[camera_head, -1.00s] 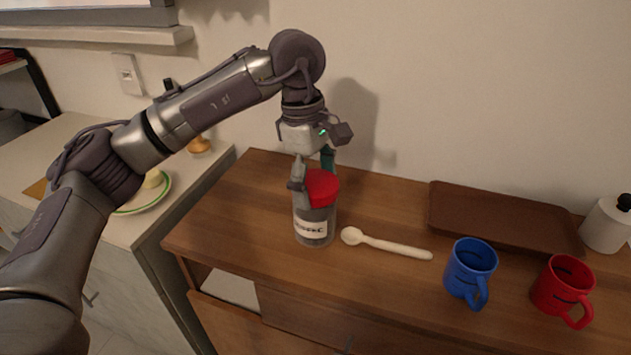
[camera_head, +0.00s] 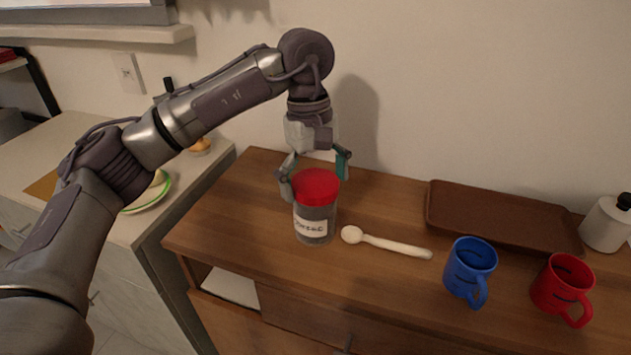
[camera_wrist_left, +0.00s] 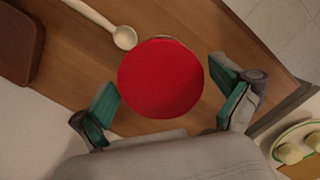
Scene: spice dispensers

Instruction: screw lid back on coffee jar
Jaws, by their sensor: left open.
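The coffee jar (camera_head: 314,226) stands upright on the wooden cabinet top, clear with a white label. The red lid (camera_head: 316,186) sits on top of the jar; how tightly it is seated cannot be told. In the left wrist view the red lid (camera_wrist_left: 161,78) fills the middle, between the open fingers. My left gripper (camera_head: 314,176) is open over the jar, pointing down, with one finger on each side of the lid. In the left wrist view the gripper's (camera_wrist_left: 170,100) teal pads are apart from the lid. My right gripper is not in view.
A wooden spoon (camera_head: 386,244) lies just right of the jar. A blue mug (camera_head: 469,270), a red mug (camera_head: 562,288), a brown tray (camera_head: 500,217) and a white bottle (camera_head: 606,226) stand farther right. A plate (camera_head: 150,193) is on the left counter.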

